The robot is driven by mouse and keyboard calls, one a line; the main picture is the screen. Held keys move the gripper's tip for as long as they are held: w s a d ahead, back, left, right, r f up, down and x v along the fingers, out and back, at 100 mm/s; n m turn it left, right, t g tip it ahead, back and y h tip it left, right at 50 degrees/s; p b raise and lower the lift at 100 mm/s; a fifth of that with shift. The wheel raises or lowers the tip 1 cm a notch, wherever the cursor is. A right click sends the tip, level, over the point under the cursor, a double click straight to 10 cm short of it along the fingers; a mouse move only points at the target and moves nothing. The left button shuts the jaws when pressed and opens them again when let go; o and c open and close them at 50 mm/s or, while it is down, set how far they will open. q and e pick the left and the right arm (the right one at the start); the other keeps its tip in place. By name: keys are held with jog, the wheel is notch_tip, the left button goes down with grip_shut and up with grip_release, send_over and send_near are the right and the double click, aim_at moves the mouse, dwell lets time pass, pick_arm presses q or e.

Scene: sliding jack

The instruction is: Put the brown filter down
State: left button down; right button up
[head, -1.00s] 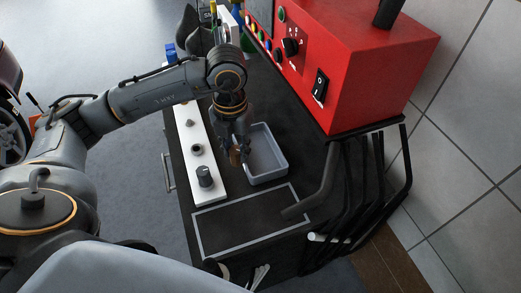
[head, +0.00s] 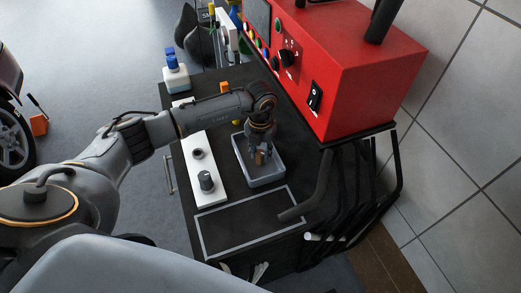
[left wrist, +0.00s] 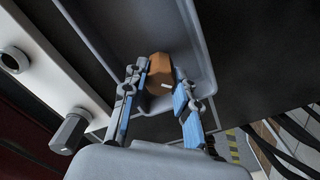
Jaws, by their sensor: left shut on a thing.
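The brown filter (left wrist: 160,75) is a small brown piece between the fingers of my left gripper (left wrist: 160,95) in the left wrist view. In the head view my left gripper (head: 261,152) is over the grey tray (head: 271,179), and the filter (head: 260,158) shows at its fingertips. The gripper is shut on the filter, inside the tray's outline. I cannot tell whether the filter touches the tray floor. The tray also shows around the filter in the left wrist view (left wrist: 205,60). My right gripper is not in view.
A white strip (head: 208,175) with dark fittings (head: 206,182) lies left of the tray on the black cart top. A framed dark rectangle (head: 245,222) in front of the tray is bare. The red machine (head: 350,75) stands behind right, with black bars (head: 365,190) below it.

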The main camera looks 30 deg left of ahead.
pick_arm(q)
jog(key=shift+f, duration=0.2)
jog(key=shift+f, duration=0.1)
jog(key=shift+f+b, duration=0.15)
jog(key=shift+b, duration=0.15)
jog(key=c, duration=1)
grip_release()
